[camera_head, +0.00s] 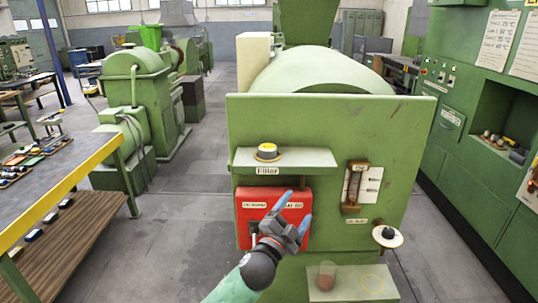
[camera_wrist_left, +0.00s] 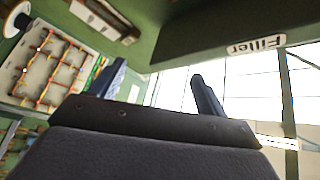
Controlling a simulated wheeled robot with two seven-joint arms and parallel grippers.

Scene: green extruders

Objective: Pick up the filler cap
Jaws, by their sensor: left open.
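My left gripper (camera_head: 297,192) is open and empty, below the ledge and a little right of the cap, in front of the red box. In the wrist view my left gripper (camera_wrist_left: 157,76) has its fingers apart with nothing between them; the cap is not visible there. My right gripper is out of view.
The red box (camera_head: 275,217) is behind my left gripper. A gauge (camera_head: 355,187) and a black knob on a white disc (camera_head: 388,236) are to the right. A lower ledge (camera_head: 345,287) bears a translucent reddish cup (camera_head: 327,275). A workbench (camera_head: 60,180) stands left, with open floor between.

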